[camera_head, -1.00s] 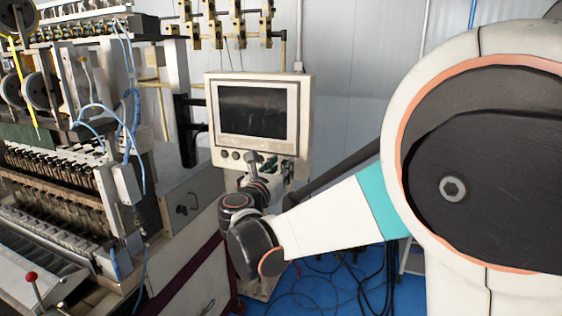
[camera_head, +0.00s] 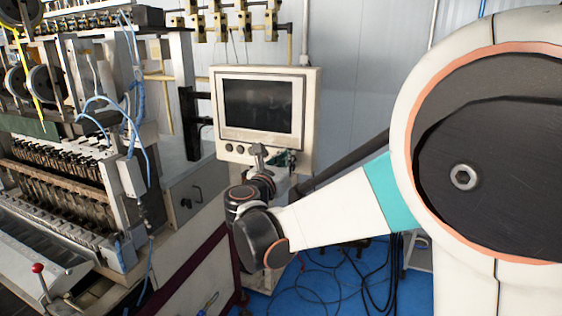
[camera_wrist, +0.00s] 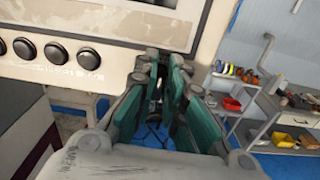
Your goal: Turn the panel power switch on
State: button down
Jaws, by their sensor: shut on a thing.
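The control panel (camera_head: 308,105) has a dark screen and a pale, worn frame. A row of round black buttons (camera_wrist: 55,53) runs along its lower face. My gripper (camera_head: 288,157) is at the panel's lower right edge, mostly behind my wrist in the head view. In the wrist view the green-padded fingers of my gripper (camera_wrist: 162,62) come together at the panel's lower edge, right of the buttons. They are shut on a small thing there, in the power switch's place. The fingers hide the switch, so its position cannot be read.
The coil winder (camera_head: 70,190) with blue hoses fills the left side. A grey cabinet (camera_head: 195,195) stands beside the panel. Cables (camera_head: 345,285) lie on the blue floor below.

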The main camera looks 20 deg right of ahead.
jog(key=shift+s+d+f+m, duration=0.1)
jog(key=shift+d+f+m, duration=0.05)
jog(key=shift+m, duration=2.75)
jog(key=shift+s+d+f+m, duration=0.1)
jog(key=shift+d+f+m, duration=0.1)
jog(key=shift+m, duration=2.7)
jog(key=shift+s+d+f+m, duration=0.1)
jog(key=shift+d+f+m, duration=0.05)
jog(key=shift+m, duration=2.75)
jog(key=c, duration=1.7)
grip_release()
jog(key=shift+o, duration=0.2)
jog(key=shift+w+f, duration=0.1)
